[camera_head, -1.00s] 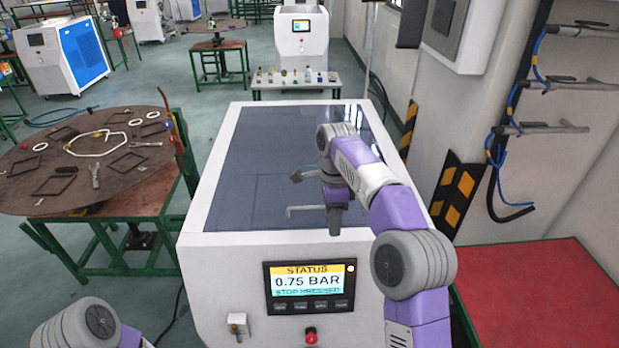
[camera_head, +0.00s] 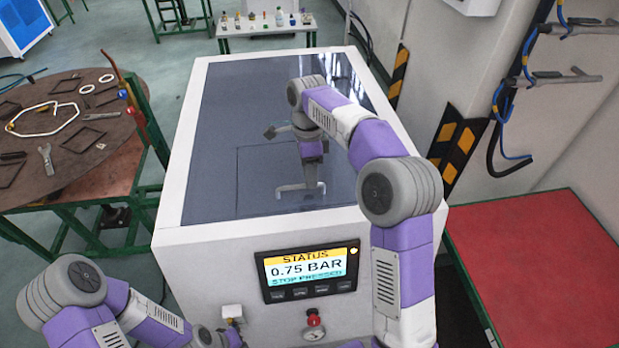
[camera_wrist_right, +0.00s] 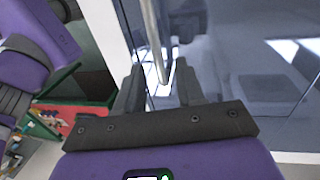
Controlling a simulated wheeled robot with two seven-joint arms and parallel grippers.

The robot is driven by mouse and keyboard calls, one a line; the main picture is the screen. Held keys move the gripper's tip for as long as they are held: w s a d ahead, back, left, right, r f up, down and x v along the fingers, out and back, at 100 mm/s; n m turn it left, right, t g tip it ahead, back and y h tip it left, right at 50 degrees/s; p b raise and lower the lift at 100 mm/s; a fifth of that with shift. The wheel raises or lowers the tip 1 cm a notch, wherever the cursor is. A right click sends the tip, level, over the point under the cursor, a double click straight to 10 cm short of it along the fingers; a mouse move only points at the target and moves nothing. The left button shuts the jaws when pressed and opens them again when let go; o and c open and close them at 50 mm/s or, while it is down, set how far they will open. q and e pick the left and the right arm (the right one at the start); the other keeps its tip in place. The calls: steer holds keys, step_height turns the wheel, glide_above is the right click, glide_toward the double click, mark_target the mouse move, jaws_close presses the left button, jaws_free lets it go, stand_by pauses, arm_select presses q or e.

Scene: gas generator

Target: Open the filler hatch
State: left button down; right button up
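The generator's dark glossy top (camera_head: 235,110) holds the filler hatch (camera_head: 265,170), a rectangle outlined by thin seams, lying flat and shut. A grey bar handle (camera_head: 290,189) lies near its front edge; it also shows as a metal bar (camera_wrist_right: 153,40) in the right wrist view. My right gripper (camera_head: 310,178) points down at the handle. In the right wrist view its fingers (camera_wrist_right: 158,92) are apart, with the bar's end between them and gaps visible. My left gripper (camera_head: 222,338) is low at the bottom edge, partly cut off; its fingers are unclear.
The front panel has a status screen (camera_head: 307,270) reading 0.75 BAR, STOP PRESSED, and a red button with a gauge (camera_head: 314,322). A round table (camera_head: 70,150) with loose parts stands left, a red-topped table (camera_head: 545,260) right.

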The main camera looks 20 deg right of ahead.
steer(key=shift+s+f, duration=0.25)
steer(key=shift+f, duration=0.35)
steer(key=shift+w, duration=0.1)
jaws_close()
